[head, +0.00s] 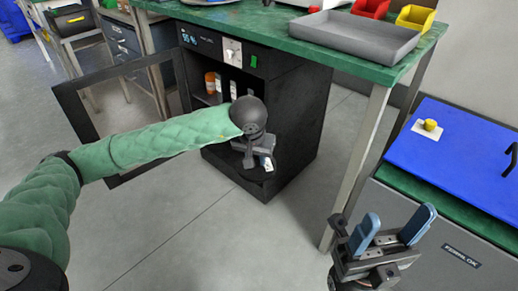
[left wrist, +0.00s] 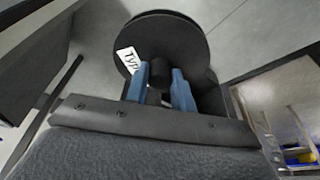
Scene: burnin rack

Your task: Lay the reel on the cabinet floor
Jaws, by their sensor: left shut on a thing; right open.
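The black cabinet (head: 295,125) stands under the green bench, with its framed door (head: 85,130) swung open to the left. My left gripper (head: 264,157) is at the lower part of the cabinet's open front. In the left wrist view, my left gripper (left wrist: 160,82) has its blue fingers shut on the central hub of the dark reel (left wrist: 165,30). The reel carries a white label (left wrist: 128,60). In the head view the reel (head: 252,174) is mostly hidden by the gripper, and I cannot tell whether it touches the cabinet floor. My right gripper (head: 400,222) is open and empty.
Orange and white bottles (head: 211,82) stand on the shelf inside the cabinet. A grey tray (head: 350,38) and red and yellow bins lie on the green bench top (head: 270,22). A blue-lidded chest (head: 455,150) stands at right. A bench leg (head: 355,165) stands between cabinet and chest.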

